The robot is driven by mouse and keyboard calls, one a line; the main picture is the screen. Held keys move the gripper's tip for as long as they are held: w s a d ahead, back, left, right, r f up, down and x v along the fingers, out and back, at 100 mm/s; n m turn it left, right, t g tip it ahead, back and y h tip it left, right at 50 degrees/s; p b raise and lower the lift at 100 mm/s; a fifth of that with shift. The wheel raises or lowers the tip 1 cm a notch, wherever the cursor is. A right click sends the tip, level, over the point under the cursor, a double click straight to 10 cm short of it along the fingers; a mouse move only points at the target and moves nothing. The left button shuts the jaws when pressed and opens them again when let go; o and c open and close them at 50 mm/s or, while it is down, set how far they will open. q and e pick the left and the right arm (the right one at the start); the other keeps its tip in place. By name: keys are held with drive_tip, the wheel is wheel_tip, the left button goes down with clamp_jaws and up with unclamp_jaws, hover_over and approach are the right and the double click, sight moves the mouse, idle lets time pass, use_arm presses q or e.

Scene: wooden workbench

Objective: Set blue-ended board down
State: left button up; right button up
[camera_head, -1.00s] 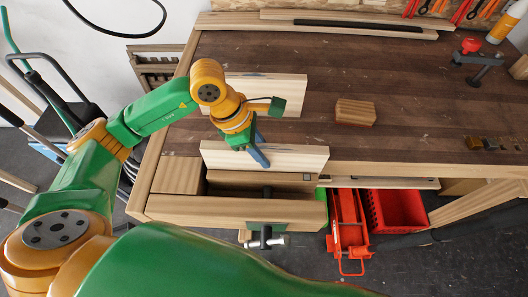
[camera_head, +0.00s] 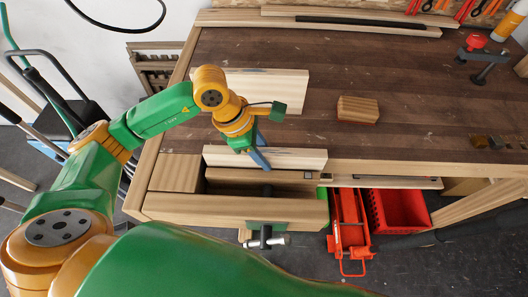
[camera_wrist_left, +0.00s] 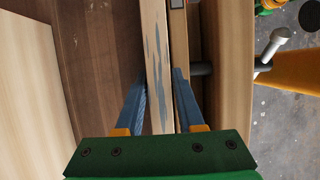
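A pale wooden board (camera_head: 305,159) with blue-grey marks stands on edge along the front of the bench, by the vise (camera_head: 265,207). In the left wrist view, the board (camera_wrist_left: 157,55) runs between my left gripper's blue fingers (camera_wrist_left: 160,88), one on each side, close against it. In the head view, my left gripper (camera_head: 259,152) reaches down over the board's upper edge, hiding part of it. Whether the board's lower edge touches anything is hidden. My right gripper is out of view.
A second pale board (camera_head: 285,92) lies on the bench behind my left gripper. A small wood block (camera_head: 357,109) sits to the right. A red clamp (camera_head: 480,58) is at the far right. The middle of the bench top (camera_head: 400,100) is clear. A red crate (camera_head: 398,210) is below.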

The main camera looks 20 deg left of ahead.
use_arm(q)
drive_tip(key=shift+o, duration=1.1)
drive_tip(key=shift+r+p, duration=1.1)
drive_tip(key=shift+p, duration=0.15)
drive_tip(key=shift+a+r+b, duration=0.35)
drive_tip(key=shift+b, duration=0.35)
drive_tip(key=b+v, duration=0.1)
drive_tip(key=v, duration=0.9)
drive_tip(key=shift+s+r, duration=0.15)
